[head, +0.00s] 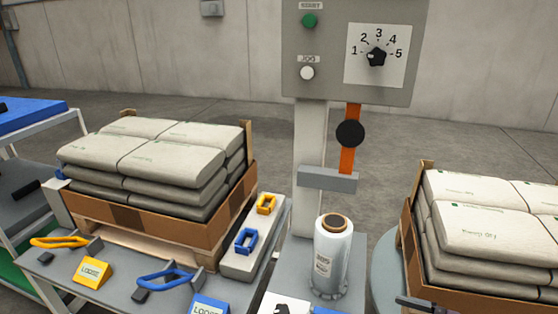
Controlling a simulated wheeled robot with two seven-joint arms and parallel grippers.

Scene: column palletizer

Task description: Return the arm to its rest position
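Neither of my grippers shows clearly in the head view, and no arm of mine can be made out. A grey control panel (420,40) stands on a pale column (309,150) in the middle. It has a green button (309,20), a white button (307,73) and a black dial (376,57) with numbers around it. An orange lever arm (348,168) with a black round knob (350,133) hangs below the panel, beside the column. Its lower end meets a grey block (328,180).
Stacked sacks (150,150) fill a brown tray (150,222) at left; more sacks (490,235) stand at right. A wrapped roll (332,255) stands in front of the column. Yellow and blue straps (165,279) and a yellow "LOOSE" sign (92,272) lie on the left table.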

